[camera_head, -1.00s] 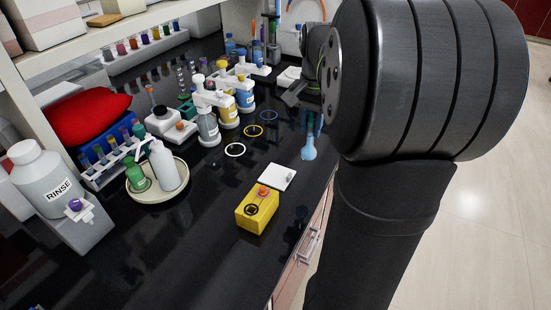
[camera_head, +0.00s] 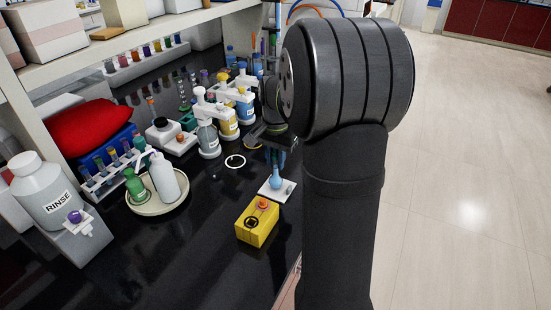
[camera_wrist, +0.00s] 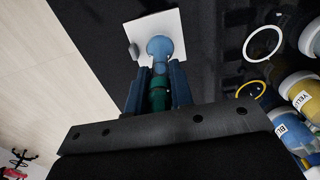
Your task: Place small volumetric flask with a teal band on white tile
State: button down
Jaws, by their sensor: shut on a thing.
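The small volumetric flask (camera_head: 275,181) has a pale blue bulb and hangs upright below my gripper (camera_head: 277,158). In the wrist view the flask (camera_wrist: 159,48) sits between the two fingers of my gripper (camera_wrist: 158,82), which are shut on its neck. A teal-green band (camera_wrist: 158,98) shows between the fingers. The white tile (camera_head: 288,190) lies on the black bench, and the bulb is over it in the head view. In the wrist view the tile (camera_wrist: 172,22) lies behind the bulb. I cannot tell whether the bulb touches the tile.
A yellow box (camera_head: 257,222) with an orange-red top stands just in front of the tile. Dispenser bottles (camera_head: 208,139) stand farther back. A squeeze bottle (camera_head: 166,178) stands on a round tray at left. The bench's edge is close on the right.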

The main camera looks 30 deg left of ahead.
jog(key=c, duration=1.3)
grip_release()
jog(key=shift+f, duration=0.1)
jog(key=shift+o, duration=0.2)
notch_tip(320, 180, up, 12)
jog(key=shift+r, duration=0.2)
jog(key=shift+f, duration=0.15)
notch_tip(320, 180, down, 12)
jog(key=shift+r, duration=2.05)
